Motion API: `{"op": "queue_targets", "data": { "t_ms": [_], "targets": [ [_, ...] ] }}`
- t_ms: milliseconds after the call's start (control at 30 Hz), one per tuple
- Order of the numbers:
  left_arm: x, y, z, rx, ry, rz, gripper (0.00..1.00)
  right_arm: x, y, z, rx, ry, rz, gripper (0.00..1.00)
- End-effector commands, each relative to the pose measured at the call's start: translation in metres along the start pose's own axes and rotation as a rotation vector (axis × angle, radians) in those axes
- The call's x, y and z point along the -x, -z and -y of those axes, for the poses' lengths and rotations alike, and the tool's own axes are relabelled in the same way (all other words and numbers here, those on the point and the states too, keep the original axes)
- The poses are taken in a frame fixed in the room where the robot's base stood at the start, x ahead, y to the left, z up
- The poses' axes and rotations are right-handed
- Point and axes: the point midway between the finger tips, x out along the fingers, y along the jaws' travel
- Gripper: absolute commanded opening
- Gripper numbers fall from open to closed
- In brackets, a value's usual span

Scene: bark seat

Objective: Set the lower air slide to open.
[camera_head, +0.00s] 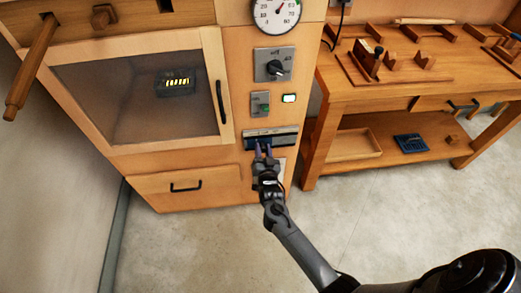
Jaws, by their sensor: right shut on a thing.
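The lower air slide (286,132) is a grey metal plate with a dark slot, low on the cabinet's right-hand panel. My right gripper (263,149) reaches up to it from below, with its fingers at the plate's lower edge, left of the middle. It is shut on the slide's small tab, which the fingers mostly hide. Any markings on the slide are too small to read. My left gripper is not in view.
A glazed door (140,88) and drawer (172,187) are left. A workbench (400,90) stands right. The front floor is clear.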

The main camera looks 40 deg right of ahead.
Motion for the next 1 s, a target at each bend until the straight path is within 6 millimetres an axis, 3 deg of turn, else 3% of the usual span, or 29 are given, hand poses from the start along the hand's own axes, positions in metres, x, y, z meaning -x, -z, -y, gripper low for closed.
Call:
{"op": "queue_targets", "data": {
  "t_ms": [100, 300, 667, 700, 833, 1000],
  "targets": [
    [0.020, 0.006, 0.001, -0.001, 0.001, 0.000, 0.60, 0.000, 0.015, -0.030, 0.007, -0.010, 0.001, 0.00],
    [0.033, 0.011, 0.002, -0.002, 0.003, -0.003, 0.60, 0.001, 0.023, -0.066, 0.005, -0.007, 0.003, 0.00],
    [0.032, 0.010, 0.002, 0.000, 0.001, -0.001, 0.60, 0.000, 0.023, -0.074, 0.003, -0.009, 0.000, 0.00],
    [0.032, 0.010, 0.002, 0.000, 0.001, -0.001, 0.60, 0.000, 0.023, -0.074, 0.003, -0.009, 0.000, 0.37],
    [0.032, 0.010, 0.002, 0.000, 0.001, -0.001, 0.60, 0.000, 0.023, -0.074, 0.003, -0.008, 0.000, 0.57],
    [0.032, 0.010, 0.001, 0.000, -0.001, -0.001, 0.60, 0.000, 0.023, -0.072, 0.002, -0.006, 0.000, 0.58]
  ]
}}
